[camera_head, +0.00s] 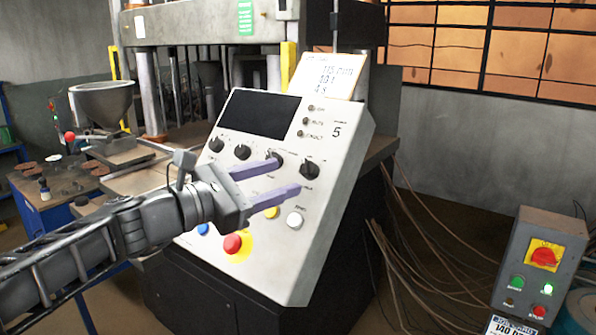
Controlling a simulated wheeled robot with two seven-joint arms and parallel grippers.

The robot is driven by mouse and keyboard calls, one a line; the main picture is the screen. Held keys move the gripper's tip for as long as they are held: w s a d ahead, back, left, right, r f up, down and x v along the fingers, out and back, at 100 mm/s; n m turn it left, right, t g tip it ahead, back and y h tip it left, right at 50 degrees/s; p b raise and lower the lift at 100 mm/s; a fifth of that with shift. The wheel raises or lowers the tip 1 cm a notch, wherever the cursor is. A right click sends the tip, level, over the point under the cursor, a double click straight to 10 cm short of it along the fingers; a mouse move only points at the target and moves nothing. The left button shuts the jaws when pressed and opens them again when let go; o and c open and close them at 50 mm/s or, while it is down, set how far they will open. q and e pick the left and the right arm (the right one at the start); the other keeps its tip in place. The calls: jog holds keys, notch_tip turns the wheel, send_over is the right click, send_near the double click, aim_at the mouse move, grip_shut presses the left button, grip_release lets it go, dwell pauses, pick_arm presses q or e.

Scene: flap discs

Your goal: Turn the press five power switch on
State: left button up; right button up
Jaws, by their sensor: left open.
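The press five control panel (340,170) is a tilted white box marked "5", with a dark blank screen (260,114). A row of black rotary knobs runs below the screen, with the rightmost knob (309,170) uncovered. Their small labels are too blurred to tell which one is the power switch. My left gripper (287,176) is open and empty in front of the panel. Its upper purple finger overlaps the knob third from left (277,157), and its lower finger ends just below the rightmost knob. I cannot tell whether either finger touches. My right gripper is out of view.
A red emergency button (233,243) on yellow and a white button (295,219) sit low on the panel. A paper note (330,75) stands on top. A grey switch box (525,262) with a red rotary switch (543,256) and lit green lamp stands right. Cables hang between.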

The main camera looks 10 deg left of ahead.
aim_at(305, 171)
pick_arm(q)
jog(key=x, duration=0.5)
jog(key=shift+w, duration=0.1)
grip_shut()
dwell(0.4)
